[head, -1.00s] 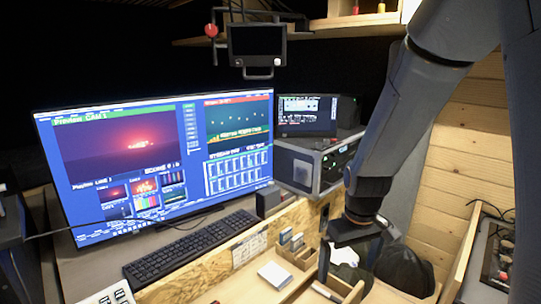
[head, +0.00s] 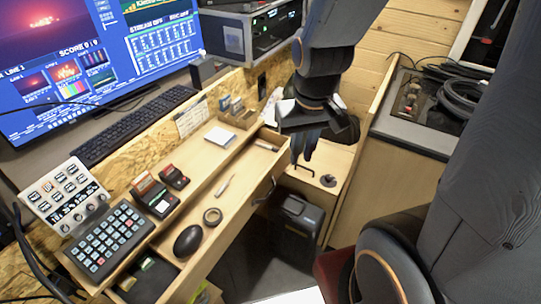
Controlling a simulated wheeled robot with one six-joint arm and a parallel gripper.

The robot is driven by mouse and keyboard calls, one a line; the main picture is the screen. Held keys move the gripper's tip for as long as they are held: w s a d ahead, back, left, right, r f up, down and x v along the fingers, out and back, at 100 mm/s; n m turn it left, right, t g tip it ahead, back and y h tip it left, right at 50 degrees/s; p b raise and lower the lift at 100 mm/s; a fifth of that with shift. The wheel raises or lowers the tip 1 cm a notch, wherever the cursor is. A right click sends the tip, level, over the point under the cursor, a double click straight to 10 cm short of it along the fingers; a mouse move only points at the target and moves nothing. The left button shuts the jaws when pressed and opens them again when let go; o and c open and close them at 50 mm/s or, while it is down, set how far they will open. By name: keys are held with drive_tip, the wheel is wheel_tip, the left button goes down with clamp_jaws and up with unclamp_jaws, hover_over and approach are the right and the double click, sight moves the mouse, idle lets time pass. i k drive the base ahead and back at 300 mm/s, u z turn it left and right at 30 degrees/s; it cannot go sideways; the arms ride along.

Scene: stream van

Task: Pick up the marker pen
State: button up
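A second small white stick-like thing (head: 266,146) lies in the wooden compartment nearer my gripper. Both are too small to tell which is the marker pen. My gripper (head: 302,160) hangs fingers down, to the right of the ledge and apart from both. Its two dark fingertips show a narrow gap, with nothing seen between them.
A white notepad (head: 220,137) lies behind. A black bin-like case (head: 297,222) stands below the ledge. A cabinet (head: 415,138) stands at the right.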

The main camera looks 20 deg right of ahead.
sight(258, 144)
drive_tip(key=k, duration=0.25)
drive_tip(key=z, duration=1.2)
drive_tip(key=i, duration=0.55)
drive_tip(key=u, duration=2)
